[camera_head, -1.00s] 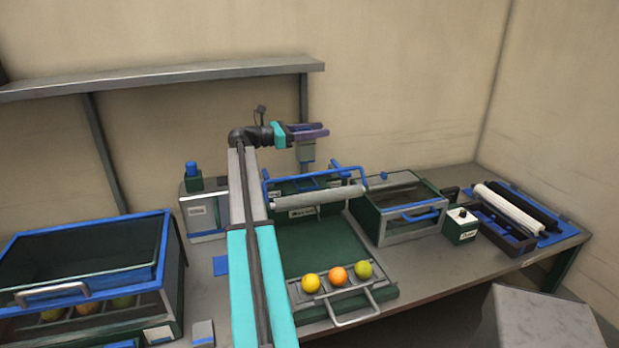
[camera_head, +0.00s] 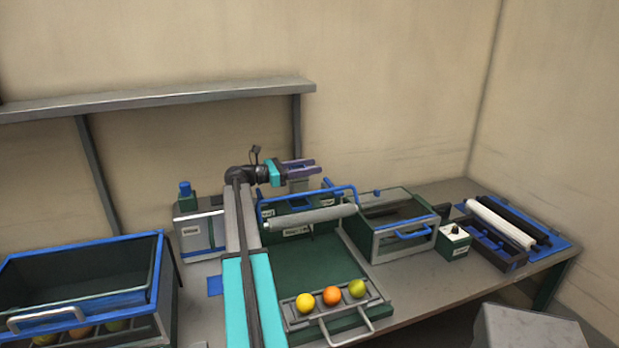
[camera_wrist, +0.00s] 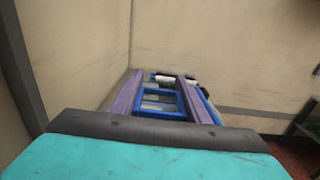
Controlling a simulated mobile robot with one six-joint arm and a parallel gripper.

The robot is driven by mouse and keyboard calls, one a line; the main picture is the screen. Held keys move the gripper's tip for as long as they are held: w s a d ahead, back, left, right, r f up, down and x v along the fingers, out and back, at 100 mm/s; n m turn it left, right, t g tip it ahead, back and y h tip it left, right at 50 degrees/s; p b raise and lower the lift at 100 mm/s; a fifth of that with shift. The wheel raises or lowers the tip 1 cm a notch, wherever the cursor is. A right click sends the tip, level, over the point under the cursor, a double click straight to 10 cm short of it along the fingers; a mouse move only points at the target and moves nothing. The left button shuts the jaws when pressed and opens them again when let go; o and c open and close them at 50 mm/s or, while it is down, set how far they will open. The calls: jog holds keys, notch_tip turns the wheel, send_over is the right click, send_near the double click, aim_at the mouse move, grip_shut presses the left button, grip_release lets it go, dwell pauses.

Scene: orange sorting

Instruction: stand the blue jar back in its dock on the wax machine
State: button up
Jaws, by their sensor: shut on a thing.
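My gripper (camera_head: 302,167) is above the back of the green machine, its purple fingers pointing right. In the wrist view a blue square rim (camera_wrist: 161,115) shows between the two fingers, apparently the jar's top. The machine (camera_head: 330,262) has a pale roller (camera_head: 308,217) under a blue bar and labelled dark green parts behind. The dock cannot be clearly made out.
A glass-topped box (camera_head: 400,228) stands right of the machine, with a small button box (camera_head: 455,241) beside it. A roller tray (camera_head: 490,249) is farther right. A grey box with a blue knob (camera_head: 202,232) stands left. A wall shelf (camera_head: 160,102) hangs behind.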

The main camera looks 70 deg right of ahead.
jog(key=shift+f+p, duration=0.6)
jog(key=shift+f, duration=1.2)
jog(key=shift+f, duration=0.15)
jog(key=o, duration=1.3)
jog(key=shift+r, duration=0.2)
jog(key=shift+w+a+f, duration=0.1)
jog(key=shift+w+a, duration=0.05)
jog(key=b+v, duration=0.4)
jog(key=v, duration=0.7)
jog(key=shift+w+a, duration=0.25)
